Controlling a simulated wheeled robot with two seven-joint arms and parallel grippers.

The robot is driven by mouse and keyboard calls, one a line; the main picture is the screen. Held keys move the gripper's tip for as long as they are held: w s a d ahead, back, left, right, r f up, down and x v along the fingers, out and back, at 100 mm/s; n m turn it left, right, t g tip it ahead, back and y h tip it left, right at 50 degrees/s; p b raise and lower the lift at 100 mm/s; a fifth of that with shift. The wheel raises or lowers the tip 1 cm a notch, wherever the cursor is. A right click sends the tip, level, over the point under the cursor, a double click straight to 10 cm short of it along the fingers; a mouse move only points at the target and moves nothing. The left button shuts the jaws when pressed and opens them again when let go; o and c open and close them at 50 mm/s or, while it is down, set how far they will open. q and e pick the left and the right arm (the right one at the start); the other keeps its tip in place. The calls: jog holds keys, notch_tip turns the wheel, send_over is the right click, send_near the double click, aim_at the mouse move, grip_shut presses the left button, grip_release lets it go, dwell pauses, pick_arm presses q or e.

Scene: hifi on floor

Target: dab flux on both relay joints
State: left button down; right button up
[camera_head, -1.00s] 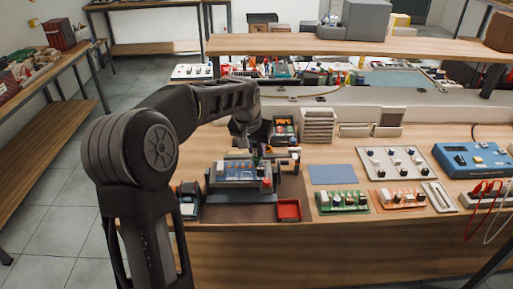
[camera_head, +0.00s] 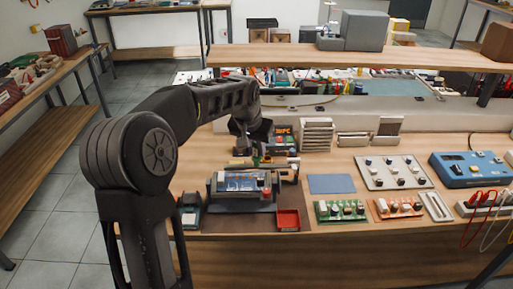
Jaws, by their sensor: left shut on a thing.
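A circuit board (camera_head: 243,182), blue with pale and red parts, sits raised in a dark holder (camera_head: 240,206) on a brown mat. Its relay joints are too small to make out. My left arm reaches over from the left. My left gripper (camera_head: 243,150) is behind and above the board, apart from it. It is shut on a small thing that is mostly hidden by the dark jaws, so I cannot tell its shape. My right gripper is not in view.
A red tray (camera_head: 288,219) stands right of the holder. Slim tools lie on a rack (camera_head: 280,167) behind the board. A blue pad (camera_head: 331,183), a green board (camera_head: 340,210) and an orange board (camera_head: 397,207) lie to the right. A display unit (camera_head: 283,134) stands behind.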

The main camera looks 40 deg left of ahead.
pick_arm(q)
jog(key=shift+f, duration=0.1)
jog(key=shift+w+d+f+b, duration=0.3)
jog(key=shift+f+b, duration=0.1)
jog(key=shift+f, duration=0.15)
jog(key=shift+w+d+f+b, duration=0.15)
jog(key=shift+d+f+b, duration=0.15)
jog(key=shift+f+b, duration=0.25)
jog(key=shift+w+d+f+b, duration=0.25)
jog(key=shift+d+f+b, duration=0.05)
jog(key=shift+f, duration=0.3)
jog(key=shift+s+f+b, duration=0.1)
jog(key=shift+f+b, duration=0.3)
jog(key=shift+f, duration=0.1)
dwell(1.4)
notch_tip(320, 180, up, 5)
jog(key=p, duration=0.3)
jog(key=shift+f, duration=0.15)
jog(key=shift+f, duration=0.1)
